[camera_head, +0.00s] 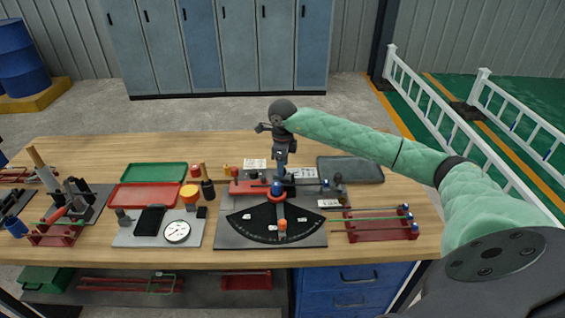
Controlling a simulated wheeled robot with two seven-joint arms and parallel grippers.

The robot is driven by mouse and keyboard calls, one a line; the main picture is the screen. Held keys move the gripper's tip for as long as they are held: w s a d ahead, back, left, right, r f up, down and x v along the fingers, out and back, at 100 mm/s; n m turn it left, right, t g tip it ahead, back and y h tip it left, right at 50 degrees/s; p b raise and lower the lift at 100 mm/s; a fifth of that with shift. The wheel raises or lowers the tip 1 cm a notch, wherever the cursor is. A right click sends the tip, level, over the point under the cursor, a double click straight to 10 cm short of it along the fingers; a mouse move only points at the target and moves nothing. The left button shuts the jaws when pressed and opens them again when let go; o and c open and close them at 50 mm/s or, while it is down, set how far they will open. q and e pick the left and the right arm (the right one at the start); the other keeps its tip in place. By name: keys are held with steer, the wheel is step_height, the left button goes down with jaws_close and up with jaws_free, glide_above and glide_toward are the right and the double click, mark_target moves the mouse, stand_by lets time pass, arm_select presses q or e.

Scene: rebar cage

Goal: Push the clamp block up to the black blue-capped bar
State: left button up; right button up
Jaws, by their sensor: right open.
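My right gripper (281,164) points down over the middle of the bench, at the back of the bending jig. It is open, and its fingertips are small in the head view. Below it lies a red rail (248,187) with grey fittings. The clamp block is hard to pick out there, partly covered by my gripper. I cannot tell whether my fingers touch it. A blue round cap (276,190) stands just in front of the gripper, at the pivot of the black fan-shaped plate (255,226). I cannot tell whether it tops the black bar. My left gripper is not in view.
A red rack (382,234) with several blue-ended rods lies at the right. A dark tray (350,170) is behind it. Red (145,196) and green (154,172) trays and a grey board with a dial (177,231) are at the left.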

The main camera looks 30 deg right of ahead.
steer(key=shift+w+f, duration=0.1)
steer(key=shift+f, duration=0.3)
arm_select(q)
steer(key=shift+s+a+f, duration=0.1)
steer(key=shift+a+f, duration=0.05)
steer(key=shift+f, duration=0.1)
